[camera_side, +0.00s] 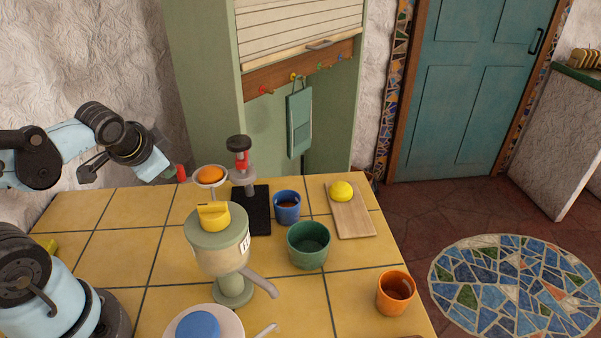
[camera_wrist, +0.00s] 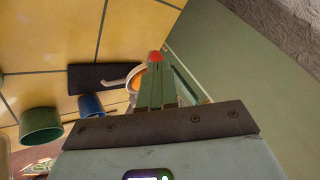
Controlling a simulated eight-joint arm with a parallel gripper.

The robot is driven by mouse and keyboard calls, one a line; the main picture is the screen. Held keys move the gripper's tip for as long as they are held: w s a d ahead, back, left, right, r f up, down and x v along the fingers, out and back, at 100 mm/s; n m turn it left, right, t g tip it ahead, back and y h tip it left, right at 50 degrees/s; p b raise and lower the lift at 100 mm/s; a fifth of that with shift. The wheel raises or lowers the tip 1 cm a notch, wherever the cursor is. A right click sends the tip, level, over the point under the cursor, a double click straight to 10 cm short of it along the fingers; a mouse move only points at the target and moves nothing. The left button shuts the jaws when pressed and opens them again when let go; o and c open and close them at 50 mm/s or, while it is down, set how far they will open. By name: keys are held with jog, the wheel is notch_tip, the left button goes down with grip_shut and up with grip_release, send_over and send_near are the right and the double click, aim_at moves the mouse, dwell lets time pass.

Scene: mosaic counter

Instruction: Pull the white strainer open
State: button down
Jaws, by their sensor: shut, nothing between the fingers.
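The white strainer (camera_side: 210,184) is a shallow round cup at the side of a small press (camera_side: 240,160), with an orange fruit piece (camera_side: 211,174) in it. The press has a dark knob on top, a red part below it and a black base (camera_side: 259,212). My gripper (camera_side: 181,173), with a red tip, is shut and empty just left of the strainer. I cannot tell whether they touch. In the wrist view my gripper (camera_wrist: 155,60) covers much of the strainer (camera_wrist: 134,76). Its pale rim and the orange show beside the fingers.
A cream grinder with a yellow knob (camera_side: 213,214) stands in front of the press. A blue cup (camera_side: 287,207), green pot (camera_side: 308,246), orange cup (camera_side: 395,293) and wooden board (camera_side: 349,213) with a lemon (camera_side: 341,191) stand to the right. The tiled counter (camera_side: 125,211) is clear left of the strainer.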

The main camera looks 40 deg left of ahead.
notch_tip(320, 180, up, 9)
jog(key=s+d, duration=0.1)
jog(key=w+d+f+n+t+h, duration=0.1)
jog(key=w+d+f+h, duration=0.2)
jog(key=d+f, duration=0.3)
jog(key=d+h, duration=0.1)
jog(key=d, duration=0.2)
jog(key=shift+d+f+n, duration=0.3)
jog(key=shift+f+n, duration=0.1)
